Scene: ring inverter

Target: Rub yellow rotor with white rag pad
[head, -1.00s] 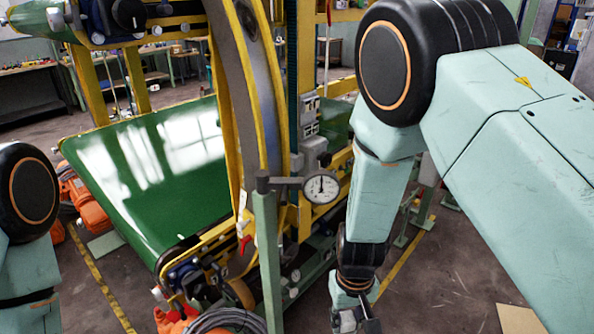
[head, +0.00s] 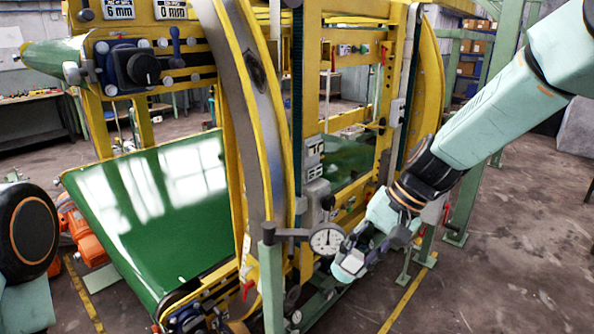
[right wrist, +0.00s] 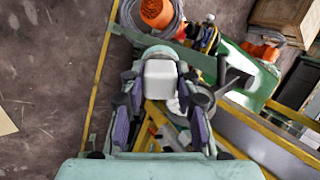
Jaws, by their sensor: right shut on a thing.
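The yellow rotor (head: 279,110) is a large upright ring-shaped frame with a grey curved band, in the middle of the head view. My right gripper (head: 352,258) is low in front of its right side, just right of a dial gauge. In the right wrist view my right gripper (right wrist: 160,103) is shut on the white rag pad (right wrist: 160,79), a small pale block between the fingers. I cannot tell that the pad touches the rotor. My left gripper is out of view; only part of my left arm shows at the lower left.
A round dial gauge (head: 326,239) stands on a green post (head: 271,285) close to my right gripper. A glossy green sloped panel (head: 150,205) is at left, with orange parts (head: 85,235) beside it. Open floor (head: 510,230) lies at right.

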